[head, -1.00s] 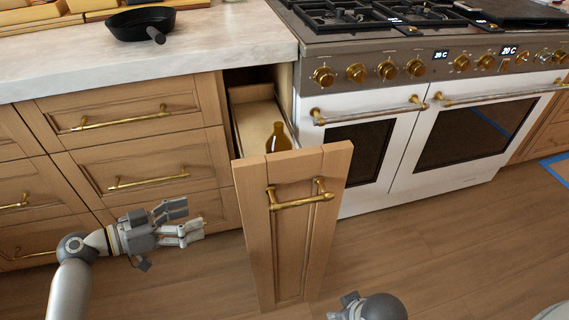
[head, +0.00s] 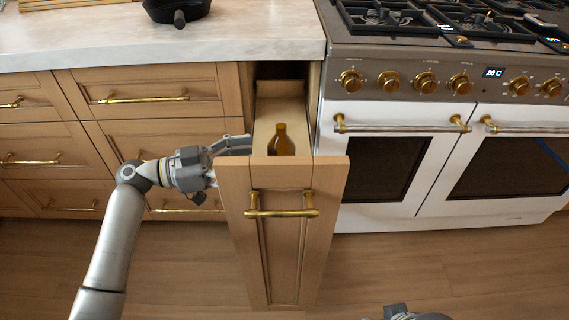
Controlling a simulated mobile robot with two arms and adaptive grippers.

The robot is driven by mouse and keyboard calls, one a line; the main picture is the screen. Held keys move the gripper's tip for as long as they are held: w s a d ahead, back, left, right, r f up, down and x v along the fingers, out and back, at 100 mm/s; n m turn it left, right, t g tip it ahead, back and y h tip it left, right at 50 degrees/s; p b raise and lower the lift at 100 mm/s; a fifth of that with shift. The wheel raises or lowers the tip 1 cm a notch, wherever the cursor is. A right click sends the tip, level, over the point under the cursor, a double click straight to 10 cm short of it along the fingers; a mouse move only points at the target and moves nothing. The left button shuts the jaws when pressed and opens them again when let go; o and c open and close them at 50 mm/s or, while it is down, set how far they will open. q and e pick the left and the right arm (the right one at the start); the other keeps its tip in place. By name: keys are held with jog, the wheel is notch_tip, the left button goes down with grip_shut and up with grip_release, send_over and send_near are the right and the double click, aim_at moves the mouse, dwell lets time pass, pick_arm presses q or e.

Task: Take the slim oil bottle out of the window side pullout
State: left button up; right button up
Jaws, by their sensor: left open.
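The slim oil bottle (head: 281,142) is amber-brown and stands inside the open pullout (head: 282,172); its lower part is hidden behind the wooden front panel. The pullout is a narrow wooden unit drawn out between the drawers and the stove, with a brass handle on its front. My left gripper (head: 240,146) is open at the pullout's left side, near its top edge, left of the bottle and apart from it.
The white stove (head: 440,150) with brass knobs and handles stands directly right of the pullout. Drawers (head: 150,92) with brass handles lie to the left, under a pale countertop (head: 200,40). A black pan (head: 178,10) sits on the counter. The floor in front is clear.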

aim_at(281, 154)
pick_arm(q)
jog(key=d, duration=0.2)
jog(key=w+d, duration=0.1)
jog(key=d, duration=0.2)
jog(key=w+d, duration=0.1)
jog(key=d, duration=0.1)
jog(key=shift+w+d+f, duration=0.15)
jog(key=shift+d, duration=0.1)
grip_shut()
dwell(0.3)
